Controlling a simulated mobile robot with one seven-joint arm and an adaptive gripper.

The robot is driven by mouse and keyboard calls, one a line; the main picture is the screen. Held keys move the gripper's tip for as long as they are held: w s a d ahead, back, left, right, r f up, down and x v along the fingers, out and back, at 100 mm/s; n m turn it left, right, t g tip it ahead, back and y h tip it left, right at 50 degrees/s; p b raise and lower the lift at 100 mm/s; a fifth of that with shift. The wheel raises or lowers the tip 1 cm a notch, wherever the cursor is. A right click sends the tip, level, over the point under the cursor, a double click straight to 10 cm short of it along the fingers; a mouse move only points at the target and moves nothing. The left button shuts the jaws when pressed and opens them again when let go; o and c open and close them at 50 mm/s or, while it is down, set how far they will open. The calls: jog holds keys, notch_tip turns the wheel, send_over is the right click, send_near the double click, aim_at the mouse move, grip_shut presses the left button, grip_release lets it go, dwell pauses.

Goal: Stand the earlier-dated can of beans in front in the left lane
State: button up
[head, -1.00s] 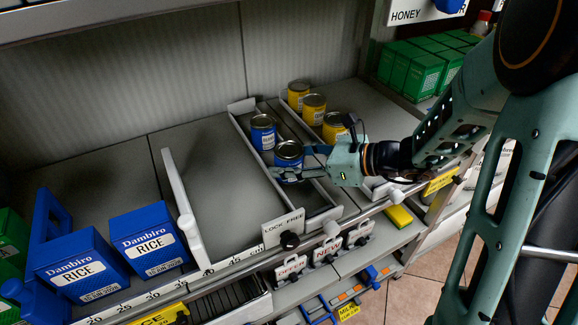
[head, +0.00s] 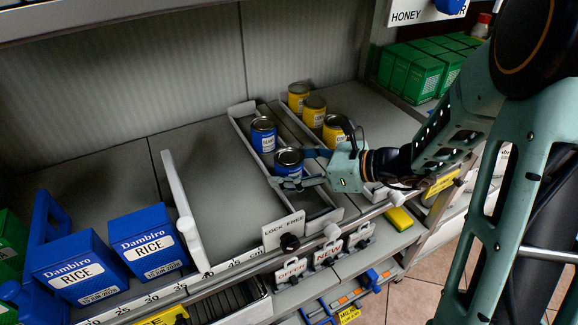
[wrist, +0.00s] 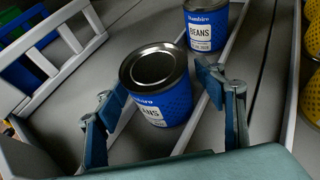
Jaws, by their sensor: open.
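Two blue cans of beans stand upright in the left lane (head: 239,127), one behind the other. The front can (head: 289,162) is between the spread fingers of my gripper (head: 294,182); in the wrist view the front can (wrist: 158,84) shows gaps to both fingers. My gripper also shows in the wrist view (wrist: 165,108), open. The rear can (head: 263,134) stands a little behind; its label reads BEANS in the wrist view (wrist: 205,25). The date print on both cans is too small to read.
Yellow cans (head: 314,108) stand in the lane to the right. Blue rice boxes (head: 145,242) stand at the left, beyond a white divider (head: 181,205). The shelf between divider and lane is bare.

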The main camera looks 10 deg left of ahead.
jog(key=p+v, duration=0.2)
jog(key=v, duration=1)
